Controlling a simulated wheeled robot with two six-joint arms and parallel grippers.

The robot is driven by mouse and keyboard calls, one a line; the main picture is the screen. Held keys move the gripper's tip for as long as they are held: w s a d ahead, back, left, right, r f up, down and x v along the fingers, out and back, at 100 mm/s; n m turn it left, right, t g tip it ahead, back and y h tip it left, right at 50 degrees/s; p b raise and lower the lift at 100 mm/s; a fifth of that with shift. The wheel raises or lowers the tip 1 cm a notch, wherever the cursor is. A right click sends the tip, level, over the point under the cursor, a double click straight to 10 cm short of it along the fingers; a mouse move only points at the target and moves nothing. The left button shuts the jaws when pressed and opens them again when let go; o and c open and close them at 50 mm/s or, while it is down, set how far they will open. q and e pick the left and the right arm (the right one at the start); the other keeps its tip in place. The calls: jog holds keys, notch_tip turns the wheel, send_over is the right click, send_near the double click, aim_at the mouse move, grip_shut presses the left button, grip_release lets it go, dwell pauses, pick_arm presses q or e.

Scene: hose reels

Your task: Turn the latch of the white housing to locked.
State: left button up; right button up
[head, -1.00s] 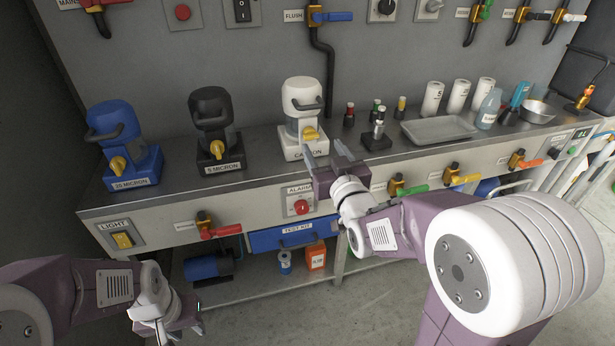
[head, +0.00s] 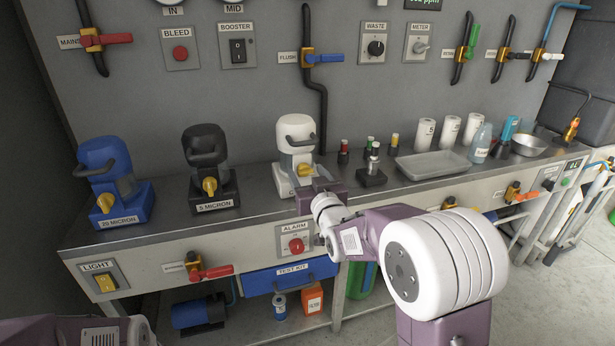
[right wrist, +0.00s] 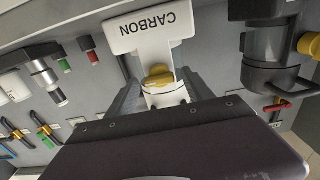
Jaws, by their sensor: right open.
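The white housing (head: 296,150) stands on the bench, third from the left, with a dark handle near its top. Its yellow latch (head: 306,169) is on the front, low on the body; it also shows in the right wrist view (right wrist: 158,77), near the CARBON label. My right gripper (head: 310,182) is right in front of the housing, and in the right wrist view its two fingers (right wrist: 165,88) stand open on either side of the latch. I cannot tell whether they touch it. My left gripper is out of view; only part of my left arm shows at the lower left.
The blue housing (head: 103,170) and black housing (head: 207,160) stand to the left, each with a yellow latch. Small bottles on a dark block (head: 371,176) and a grey tray (head: 432,165) stand to the right. The alarm button (head: 296,245) is on the bench front below.

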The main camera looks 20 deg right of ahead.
grip_shut()
jog(key=shift+n, duration=0.3)
jog(key=n+b, duration=0.1)
jog(key=n, duration=0.2)
jog(key=shift+f+n+b, duration=0.15)
jog(key=shift+n+b, duration=0.15)
jog(key=shift+b, duration=0.1)
jog(key=n+b, duration=0.1)
jog(key=n, duration=0.3)
jog(key=shift+a+n+b, duration=0.1)
jog(key=shift+n+b, duration=0.2)
jog(key=n+b, duration=0.1)
jog(key=n, duration=0.3)
jog(key=shift+f, duration=0.1)
jog(key=shift+n+b, duration=0.85)
jog(key=shift+n, duration=1.65)
grip_release()
